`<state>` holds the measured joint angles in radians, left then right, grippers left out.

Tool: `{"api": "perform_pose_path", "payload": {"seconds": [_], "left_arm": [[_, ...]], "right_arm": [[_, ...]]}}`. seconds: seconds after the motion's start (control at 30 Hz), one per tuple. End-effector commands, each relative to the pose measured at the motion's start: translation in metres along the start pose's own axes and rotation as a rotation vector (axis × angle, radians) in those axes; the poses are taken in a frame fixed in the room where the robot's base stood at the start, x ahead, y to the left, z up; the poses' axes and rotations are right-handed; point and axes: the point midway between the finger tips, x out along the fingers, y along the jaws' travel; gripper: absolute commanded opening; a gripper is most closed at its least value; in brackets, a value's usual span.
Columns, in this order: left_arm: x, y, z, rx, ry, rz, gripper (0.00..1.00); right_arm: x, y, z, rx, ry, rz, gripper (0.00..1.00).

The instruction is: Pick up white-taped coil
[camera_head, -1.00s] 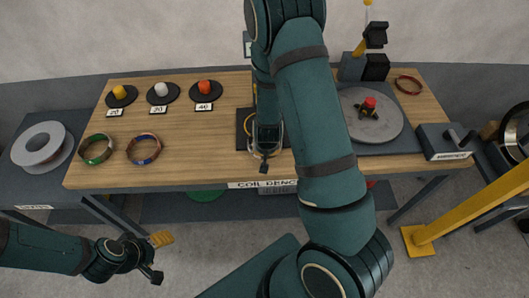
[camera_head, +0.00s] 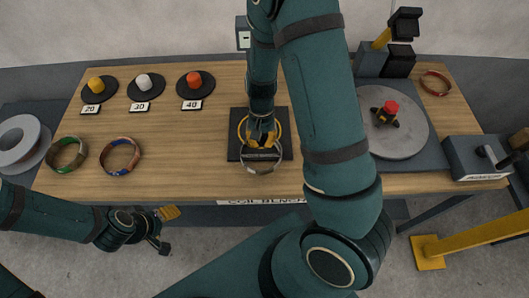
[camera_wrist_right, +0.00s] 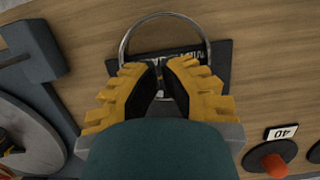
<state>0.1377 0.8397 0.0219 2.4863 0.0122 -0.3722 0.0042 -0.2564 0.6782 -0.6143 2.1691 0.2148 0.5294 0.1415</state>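A pale grey ring (camera_head: 263,172), likely the white-taped coil, shows at the front of the black mat (camera_head: 236,152). Its far arc also shows in the right wrist view (camera_wrist_right: 165,15); the rest is hidden by my fingers. My right gripper (camera_head: 262,142) is low over the mat, at this ring. In the wrist view the right fingertips (camera_wrist_right: 162,66) are close together, with a narrow gap. I cannot tell whether the coil is between them. A thin yellow arc (camera_head: 277,127) shows around the gripper. My left gripper (camera_head: 170,228) is in front of the bench, away from the coils.
A green-marked coil (camera_head: 67,154) and a red-blue coil (camera_head: 120,156) lie at left; a red coil (camera_head: 435,83) lies back right. Yellow, white and orange weights on black discs stand behind labels 20, 30, 40. A round grey plate (camera_head: 405,137) is right of my arm.

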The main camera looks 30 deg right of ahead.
Motion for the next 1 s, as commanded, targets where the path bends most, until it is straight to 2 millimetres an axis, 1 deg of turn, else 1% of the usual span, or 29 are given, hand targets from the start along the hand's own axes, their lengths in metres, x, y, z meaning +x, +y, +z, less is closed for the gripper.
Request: {"api": "perform_pose_path", "payload": {"seconds": [0.17, 0.27, 0.5, 0.7, 0.83, 1.0], "left_arm": [[0.003, -0.002, 0.001, -0.001, 0.000, -0.001, 0.65], [0.006, -0.002, 0.001, -0.001, 0.000, -0.002, 0.65], [0.015, -0.005, 0.002, 0.000, -0.001, -0.003, 0.65], [0.021, -0.007, 0.003, 0.000, -0.001, -0.004, 0.65], [0.023, -0.008, 0.003, 0.000, -0.001, -0.005, 0.65], [0.024, -0.008, 0.003, 0.000, 0.000, -0.005, 0.65]], "right_arm": [[0.004, -0.001, 0.004, 0.001, -0.021, 0.005, 0.00], [0.015, 0.000, 0.004, 0.002, -0.023, 0.005, 0.00], [0.057, 0.001, 0.005, 0.003, -0.024, 0.006, 0.00], [0.086, 0.001, 0.005, 0.002, -0.022, 0.005, 0.00], [0.096, 0.000, 0.005, 0.001, -0.021, 0.004, 0.00], [0.100, 0.000, 0.005, 0.002, -0.019, 0.004, 0.00]]}}
